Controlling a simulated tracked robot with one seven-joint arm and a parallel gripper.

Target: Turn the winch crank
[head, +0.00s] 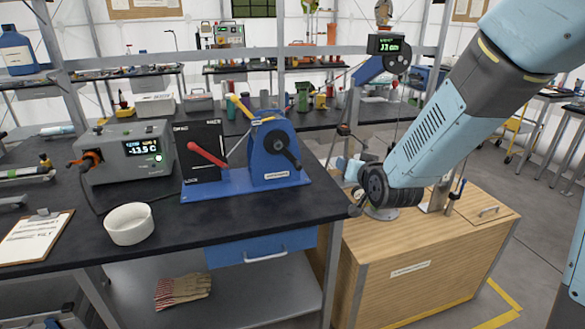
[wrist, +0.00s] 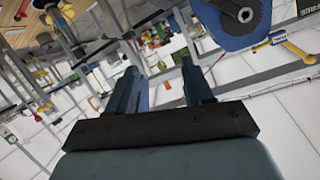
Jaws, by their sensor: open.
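The winch stands on the dark bench, with a blue base plate (head: 225,188) and a blue housing (head: 270,165). A black crank arm (head: 283,146) is on the housing's front face. A red-handled lever (head: 208,155) crosses the black panel (head: 190,135) to its left. I cannot tell which of these the task calls the crank. My gripper (head: 350,168) is to the right of the winch, beyond the bench's right edge and apart from it. In the wrist view my gripper (wrist: 158,58) is open, with nothing between its two fingers.
A grey box with a display (head: 125,150), a white bowl (head: 130,224) and a clipboard (head: 35,237) are on the bench left of the winch. A wooden cabinet (head: 420,265) stands below my arm.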

